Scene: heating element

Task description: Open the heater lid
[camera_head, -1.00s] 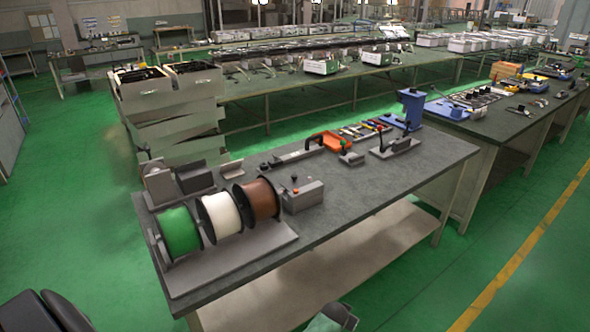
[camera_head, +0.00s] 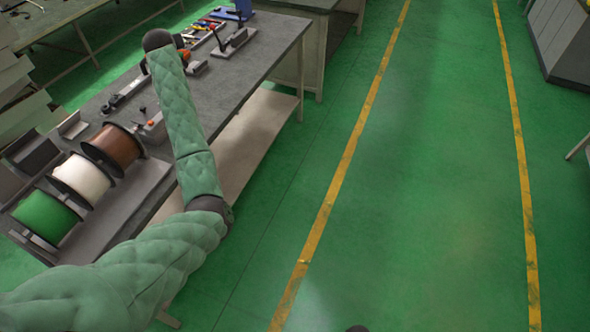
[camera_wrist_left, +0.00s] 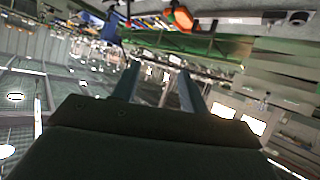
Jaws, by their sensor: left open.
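A small grey box with an orange-red knob (camera_head: 152,127) stands on the workbench beside the wire spools, partly behind my left arm. I cannot tell whether it is the heater, and no lid can be clearly made out. My left arm reaches up over the bench in the head view, and its gripper is hidden beyond the wrist. In the left wrist view my left gripper (camera_wrist_left: 160,68) is open, with nothing between its fingers. An orange item (camera_wrist_left: 181,17) shows above the fingers there, apart from them. My right gripper is not in view.
The workbench (camera_head: 262,50) holds green, white (camera_head: 82,180) and brown (camera_head: 114,147) spools at its near end. Tools and a blue stand (camera_head: 236,9) are at the far end. Green floor with yellow lines (camera_head: 345,165) lies clear to the right.

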